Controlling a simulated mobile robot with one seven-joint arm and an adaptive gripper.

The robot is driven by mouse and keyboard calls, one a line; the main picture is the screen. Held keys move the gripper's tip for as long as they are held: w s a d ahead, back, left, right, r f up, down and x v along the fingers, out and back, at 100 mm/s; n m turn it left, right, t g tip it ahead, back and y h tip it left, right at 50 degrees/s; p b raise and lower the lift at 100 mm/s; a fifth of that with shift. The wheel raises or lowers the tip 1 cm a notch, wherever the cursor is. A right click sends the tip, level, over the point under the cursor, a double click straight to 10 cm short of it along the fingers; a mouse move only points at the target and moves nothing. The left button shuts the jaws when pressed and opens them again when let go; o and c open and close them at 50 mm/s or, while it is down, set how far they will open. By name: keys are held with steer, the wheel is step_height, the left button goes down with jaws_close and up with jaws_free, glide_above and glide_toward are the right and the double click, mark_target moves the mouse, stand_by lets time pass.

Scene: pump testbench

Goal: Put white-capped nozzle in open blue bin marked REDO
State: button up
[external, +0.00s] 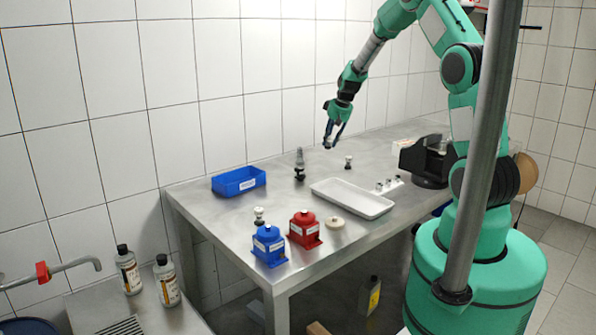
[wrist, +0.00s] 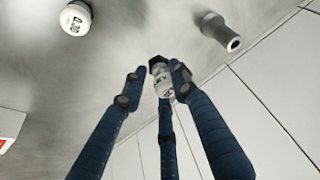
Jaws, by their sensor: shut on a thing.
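My gripper (external: 334,136) is above the far part of the metal table, pointing down, its fingers shut on a small nozzle. In the wrist view the held nozzle (wrist: 162,82) has a white marked part and a dark end, between the blue fingertips. In the external view it is too small to make out clearly. The open blue bin (external: 239,181) sits on the table's left end, left of and below my gripper. It looks empty, and the writing on its white label is too small to read.
A dark upright fitting (external: 299,165) stands between bin and gripper. White-topped small parts stand near the bin (external: 259,215) and below the gripper (external: 348,162). A white tray (external: 352,212), red container (external: 304,232), lidded blue container (external: 269,246) and black device (external: 428,165) occupy the table.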

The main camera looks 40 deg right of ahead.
steer(key=w+a+r+n+y+p, duration=0.1)
steer(key=w+a+n, duration=0.15)
steer(key=a, duration=0.85)
steer(key=w+a+r+n+p, duration=0.1)
steer(key=w+a, duration=0.2)
steer(key=a, duration=0.8)
steer(key=n+y, duration=0.2)
steer(key=n, duration=0.1)
glide_toward(241, 175)
steer(key=s+a+r, duration=0.2)
steer(key=a+r, duration=0.2)
steer(key=shift+a+r+n+g+p, duration=0.1)
steer(key=shift+a+n+g+p, duration=0.2)
steer(key=shift+a+p, duration=0.35)
steer(key=shift+a, duration=0.1)
steer(key=shift+f+b, duration=0.45)
steer(key=shift+f, duration=2.15)
steer(key=shift+f+b, duration=0.4)
steer(key=shift+f, duration=2.1)
steer(key=shift+f, duration=0.15)
